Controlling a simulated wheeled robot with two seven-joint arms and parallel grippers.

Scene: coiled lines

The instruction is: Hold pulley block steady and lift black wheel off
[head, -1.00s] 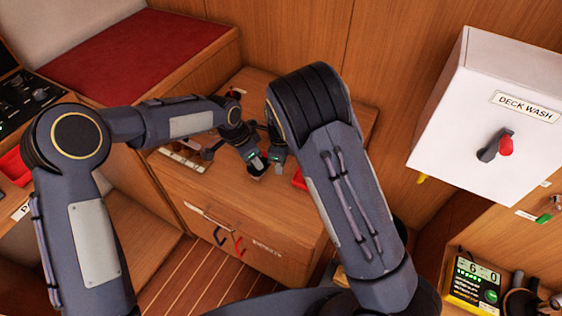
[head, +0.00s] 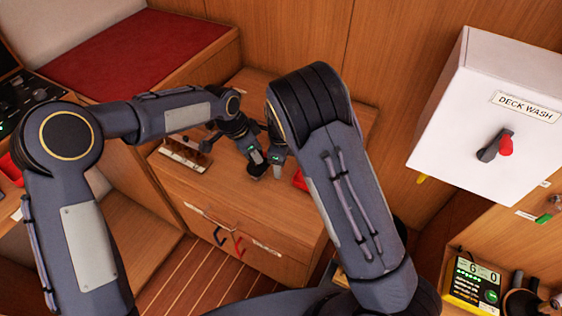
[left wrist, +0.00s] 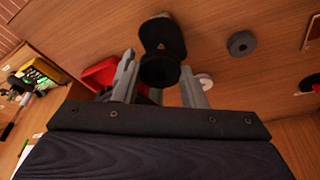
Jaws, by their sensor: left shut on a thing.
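My left gripper (head: 254,161) comes in from the left over the wooden cabinet top. In the left wrist view its two grey fingers (left wrist: 160,84) are shut on the black wheel (left wrist: 160,70), a dark round piece between the tips. Just beyond the wheel is a dark, rounded body with a pale end, seemingly the pulley block (left wrist: 162,36). I cannot tell whether wheel and block touch. My right gripper (head: 278,158) is close beside the left one, largely hidden by my right arm; its jaws are not clear.
A grey ring (left wrist: 242,43) and a pale disc (left wrist: 203,80) lie on the wood. A red tray (head: 299,180) is right of the grippers. A tray of small parts (head: 184,154) is at the left. A white DECK WASH box (head: 480,120) hangs on the right.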

